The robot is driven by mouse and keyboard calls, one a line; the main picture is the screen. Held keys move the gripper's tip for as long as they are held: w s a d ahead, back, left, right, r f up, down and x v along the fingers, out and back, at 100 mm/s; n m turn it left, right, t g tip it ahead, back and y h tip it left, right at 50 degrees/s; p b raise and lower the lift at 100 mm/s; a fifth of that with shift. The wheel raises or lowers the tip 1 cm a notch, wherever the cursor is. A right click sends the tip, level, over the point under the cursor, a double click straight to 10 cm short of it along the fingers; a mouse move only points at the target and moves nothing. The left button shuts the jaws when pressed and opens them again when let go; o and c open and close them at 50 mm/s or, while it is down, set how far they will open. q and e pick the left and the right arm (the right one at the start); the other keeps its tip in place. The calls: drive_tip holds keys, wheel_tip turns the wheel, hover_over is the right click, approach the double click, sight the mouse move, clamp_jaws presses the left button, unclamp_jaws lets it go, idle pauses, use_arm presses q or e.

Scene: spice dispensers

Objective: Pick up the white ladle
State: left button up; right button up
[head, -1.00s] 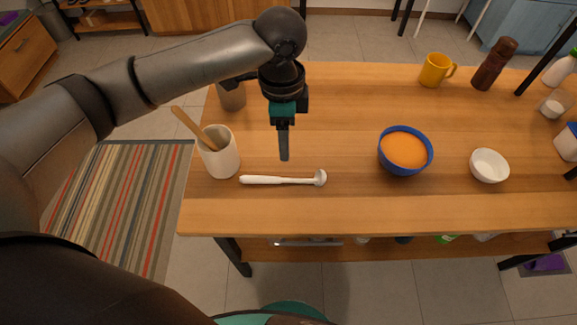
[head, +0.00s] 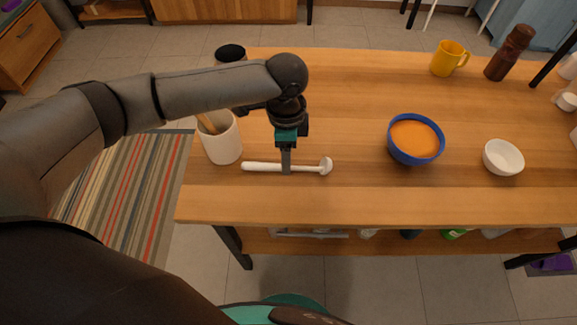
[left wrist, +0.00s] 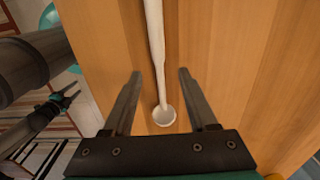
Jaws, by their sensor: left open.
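The white ladle (head: 257,167) lies flat on the wooden table, handle to the left and small round bowl to the right. My left gripper (head: 286,171) points down over the handle, and its finger covers a short part of it. In the left wrist view the ladle (left wrist: 156,40) runs between the two spread fingers of my left gripper (left wrist: 160,74), with its bowl near the gripper base. The fingers are apart from the handle. My right gripper (left wrist: 76,89) shows small at the left of the left wrist view, away from the table, with its prongs apart.
A white crock (head: 222,146) with a wooden utensil stands just left of the ladle. A blue bowl (head: 415,158) of orange contents and a white bowl (head: 503,158) stand to the right. A yellow mug (head: 447,58) and brown grinder (head: 509,54) are behind. The front table strip is clear.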

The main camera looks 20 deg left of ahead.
use_arm(q)
wheel_tip(320, 180, down, 3)
drive_tip(key=shift+f+b, duration=0.15)
drive_tip(key=shift+b, duration=0.25)
clamp_jaws()
